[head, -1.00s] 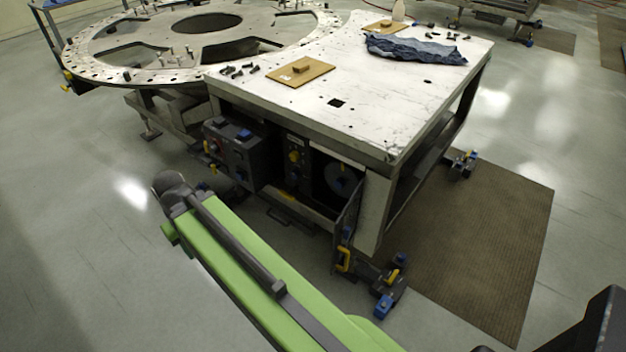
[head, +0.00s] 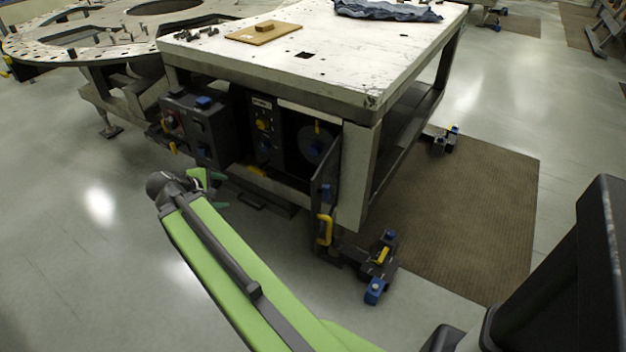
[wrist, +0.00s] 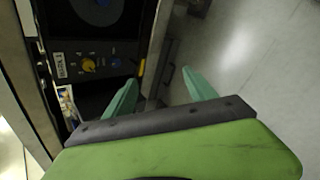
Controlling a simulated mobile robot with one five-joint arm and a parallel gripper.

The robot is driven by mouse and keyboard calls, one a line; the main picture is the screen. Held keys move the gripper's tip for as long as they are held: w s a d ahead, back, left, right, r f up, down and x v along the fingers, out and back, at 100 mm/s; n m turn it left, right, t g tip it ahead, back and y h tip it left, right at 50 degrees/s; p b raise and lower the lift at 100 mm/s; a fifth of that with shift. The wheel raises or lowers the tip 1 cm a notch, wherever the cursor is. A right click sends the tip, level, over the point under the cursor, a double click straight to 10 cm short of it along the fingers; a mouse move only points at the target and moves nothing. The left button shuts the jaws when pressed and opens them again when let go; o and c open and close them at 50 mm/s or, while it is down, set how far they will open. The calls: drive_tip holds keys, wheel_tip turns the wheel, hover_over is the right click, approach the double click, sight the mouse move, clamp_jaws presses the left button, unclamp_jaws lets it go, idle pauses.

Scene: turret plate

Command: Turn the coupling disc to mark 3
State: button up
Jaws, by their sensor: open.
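A control panel with a yellow knob (head: 263,124) sits left of the disc bay. An open door (head: 324,198) with a yellow handle stands out at the bay's right. A grey box (head: 197,125) juts out left. Floor in front is clear.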

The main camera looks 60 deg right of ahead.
drive_tip(key=s+d+f+n+h+b, duration=0.2)
drive_tip(key=d+f+n+h+b, duration=0.15)
drive_tip(key=d+b, duration=0.35)
drive_tip(key=s+d+f+n+h+b, duration=0.2)
drive_tip(key=s+d+f+b, duration=0.15)
drive_tip(key=d+b, duration=0.35)
drive_tip(key=n+g+h+b, duration=0.1)
drive_tip(key=n+h+b, duration=0.3)
drive_tip(key=n+b, duration=0.15)
approach(313, 152)
drive_tip(key=shift+m+y, duration=0.25)
drive_tip(key=shift+m, duration=0.15)
drive_tip(key=d, duration=0.9)
drive_tip(key=shift+d+r+b, duration=0.2)
drive_tip(key=shift+r+b, duration=0.1)
drive_tip(key=shift+c, duration=0.5)
clamp_jaws()
